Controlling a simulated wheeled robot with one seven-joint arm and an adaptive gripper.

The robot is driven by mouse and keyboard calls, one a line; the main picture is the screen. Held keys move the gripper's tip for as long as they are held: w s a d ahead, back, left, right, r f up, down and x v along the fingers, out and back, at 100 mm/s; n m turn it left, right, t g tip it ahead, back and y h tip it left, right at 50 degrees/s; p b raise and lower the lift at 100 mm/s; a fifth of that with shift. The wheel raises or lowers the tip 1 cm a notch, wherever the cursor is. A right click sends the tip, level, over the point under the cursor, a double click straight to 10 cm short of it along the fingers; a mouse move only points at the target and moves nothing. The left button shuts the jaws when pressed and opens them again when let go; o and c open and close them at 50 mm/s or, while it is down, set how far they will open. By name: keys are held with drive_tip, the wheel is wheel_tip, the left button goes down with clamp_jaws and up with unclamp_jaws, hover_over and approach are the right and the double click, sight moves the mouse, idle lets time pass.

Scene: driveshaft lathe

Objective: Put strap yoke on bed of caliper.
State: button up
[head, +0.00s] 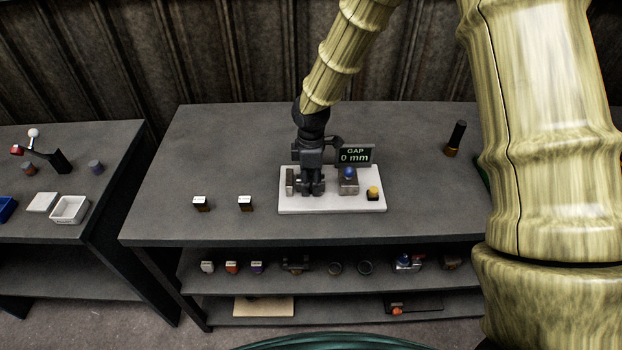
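The caliper is a white base plate (330,207) on the middle table. It carries a grey block at its left end (290,180), a grey block with a blue knob (348,184), a yellow button (373,192) and a display (356,155) reading "GAP 0 mm". My gripper (312,190) points down over the left half of the plate, between the two blocks. It covers the bed there. Dark fingers and grey parts blend, so I cannot tell whether it holds something. I cannot identify the strap yoke for certain; a brownish-grey fitting (296,265) lies on the shelf below.
Two small white-topped blocks (201,203) (245,203) stand left of the plate. A dark upright tool (456,138) stands at the back right. The shelf (330,283) holds several parts. A side table at left carries a white tray (70,209). The tabletop's left half is mostly clear.

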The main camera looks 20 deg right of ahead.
sight(311, 184)
drive_tip(key=shift+o, duration=0.2)
wheel_tip(311, 184, up, 12)
drive_tip(key=b, duration=0.1)
drive_tip(key=shift+r+b, duration=0.15)
drive_tip(key=shift+b, duration=0.25)
idle(0.4)
